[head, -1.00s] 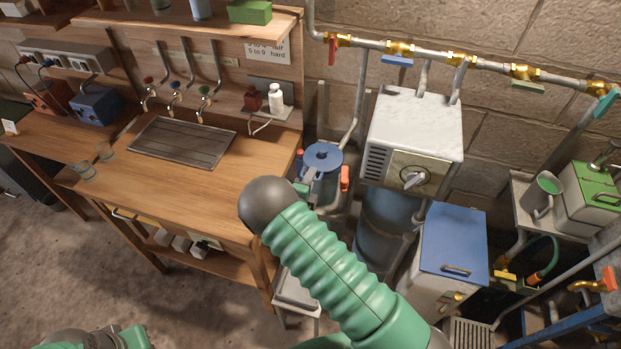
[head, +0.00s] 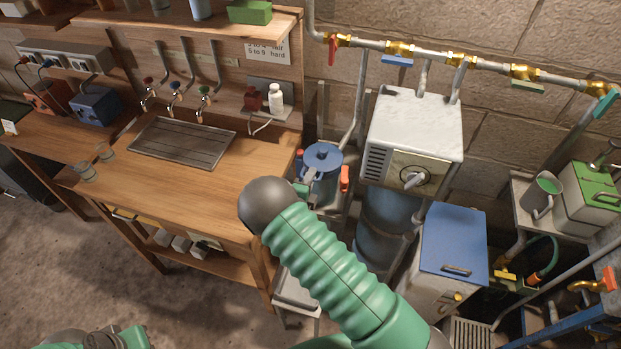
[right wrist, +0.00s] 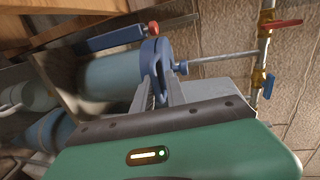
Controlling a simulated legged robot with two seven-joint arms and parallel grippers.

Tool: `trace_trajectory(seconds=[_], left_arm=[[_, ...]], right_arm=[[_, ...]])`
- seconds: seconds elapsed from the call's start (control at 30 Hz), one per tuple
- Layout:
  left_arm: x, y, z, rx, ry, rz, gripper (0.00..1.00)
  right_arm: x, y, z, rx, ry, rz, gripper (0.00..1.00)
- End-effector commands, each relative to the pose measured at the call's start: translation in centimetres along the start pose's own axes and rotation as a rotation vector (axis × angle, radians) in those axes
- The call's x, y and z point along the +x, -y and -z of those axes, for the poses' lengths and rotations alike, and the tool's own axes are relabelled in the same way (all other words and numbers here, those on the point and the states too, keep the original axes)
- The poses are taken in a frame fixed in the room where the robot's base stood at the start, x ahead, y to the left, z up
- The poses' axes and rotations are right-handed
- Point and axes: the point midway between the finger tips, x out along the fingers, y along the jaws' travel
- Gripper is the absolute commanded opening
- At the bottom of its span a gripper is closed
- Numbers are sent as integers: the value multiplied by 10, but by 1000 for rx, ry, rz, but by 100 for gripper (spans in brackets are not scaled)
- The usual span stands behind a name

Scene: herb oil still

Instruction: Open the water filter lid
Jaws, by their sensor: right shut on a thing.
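The water filter is a blue-grey cylinder with a blue round lid (head: 322,157), beside the right end of the wooden bench. In the right wrist view its body (right wrist: 108,76) lies sideways, with the blue lid (right wrist: 149,62) at its right end. My right gripper (head: 308,178) reaches the near side of the lid, partly hidden by my wrist. In the right wrist view its fingers (right wrist: 160,90) are shut on the lid's edge. The lid looks seated on the body. Part of my left arm's end (head: 130,338) shows at the bottom left; its fingers are not visible.
A blue bar with a red end (right wrist: 115,38) runs beside the filter body. An orange-red handle (head: 345,178) stands right of the filter. A white-topped unit (head: 418,120) and a blue-lidded box (head: 453,240) stand further right. The wooden bench (head: 215,190) is left.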

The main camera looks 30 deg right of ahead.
Motion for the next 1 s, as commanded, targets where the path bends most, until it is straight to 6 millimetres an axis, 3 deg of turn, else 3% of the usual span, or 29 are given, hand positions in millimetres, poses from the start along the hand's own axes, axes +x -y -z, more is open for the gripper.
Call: trace_trajectory(seconds=[0.03, 0.27, 1.0], left_arm=[[0, 0, 0, 0, 0, 0, 0], [0, 0, 0, 0, 0, 0, 0], [-13, 0, 3, 0, 0, 0, 0]], right_arm=[[-4, -9, -3, -3, 8, -23, 0], [-4, -8, -3, -3, 9, -28, 0], [-7, 7, -5, 0, 12, -86, 0]])
